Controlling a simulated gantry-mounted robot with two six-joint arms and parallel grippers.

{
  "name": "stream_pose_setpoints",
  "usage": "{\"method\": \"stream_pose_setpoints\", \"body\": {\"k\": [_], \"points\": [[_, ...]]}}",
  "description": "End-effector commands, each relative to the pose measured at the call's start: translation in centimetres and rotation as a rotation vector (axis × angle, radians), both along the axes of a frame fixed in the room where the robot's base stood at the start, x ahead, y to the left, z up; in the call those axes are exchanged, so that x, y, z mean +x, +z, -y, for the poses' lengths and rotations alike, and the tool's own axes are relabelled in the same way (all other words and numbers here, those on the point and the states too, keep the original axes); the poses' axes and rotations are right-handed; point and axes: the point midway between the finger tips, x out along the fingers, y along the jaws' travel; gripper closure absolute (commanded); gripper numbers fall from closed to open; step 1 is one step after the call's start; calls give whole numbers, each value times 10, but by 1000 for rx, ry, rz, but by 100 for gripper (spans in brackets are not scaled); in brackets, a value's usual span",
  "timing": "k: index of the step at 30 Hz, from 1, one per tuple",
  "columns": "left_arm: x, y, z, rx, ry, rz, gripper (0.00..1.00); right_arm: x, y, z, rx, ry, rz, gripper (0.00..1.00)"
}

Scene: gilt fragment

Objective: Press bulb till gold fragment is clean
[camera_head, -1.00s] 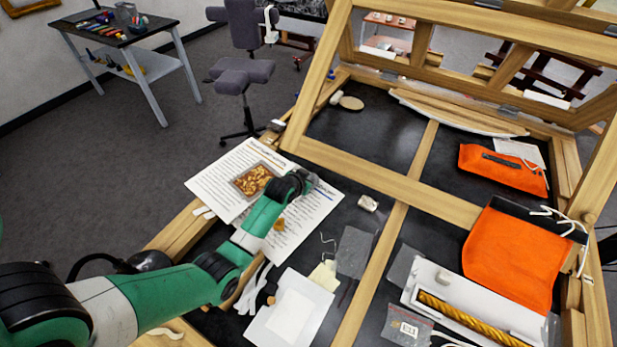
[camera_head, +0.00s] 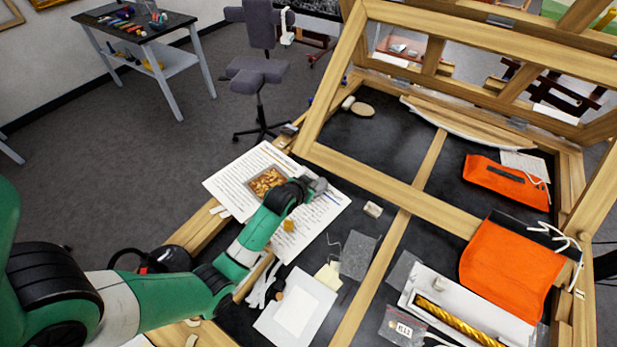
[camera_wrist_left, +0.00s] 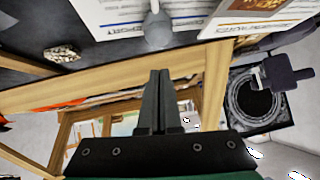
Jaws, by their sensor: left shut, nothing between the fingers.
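A small grey bulb with a narrow nozzle (camera_wrist_left: 157,30) sits on or by the printed sheets, just beyond my fingertips in the left wrist view. In the head view it shows as a grey shape (camera_head: 318,187) at the end of my left arm. My left gripper (camera_wrist_left: 160,75) is shut with nothing between its fingers, and a gap to the bulb cannot be judged exactly. A small pale, speckled fragment (camera_head: 373,209) lies on the dark surface right of the sheets. It also shows in the left wrist view (camera_wrist_left: 62,54), with little gold visible. My right gripper is out of view.
Printed sheets (camera_head: 235,185) lie under my left arm. A raised wooden frame (camera_head: 400,185) stands beyond the fragment. A white tray with a gold twisted moulding (camera_head: 455,320), an orange cloth (camera_head: 510,270) and white papers (camera_head: 297,310) crowd the right and front.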

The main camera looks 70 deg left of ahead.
Motion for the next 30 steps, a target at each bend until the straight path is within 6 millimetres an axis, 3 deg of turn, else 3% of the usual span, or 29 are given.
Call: {"method": "stream_pose_setpoints", "body": {"k": [1,6,27,30], "points": [[-7,18,6,-1,-1,-2,100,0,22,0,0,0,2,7],[-19,26,16,0,0,0,100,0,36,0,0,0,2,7],[-21,26,18,2,0,4,100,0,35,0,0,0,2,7],[-18,36,18,8,-4,34,100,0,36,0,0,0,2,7]]}}
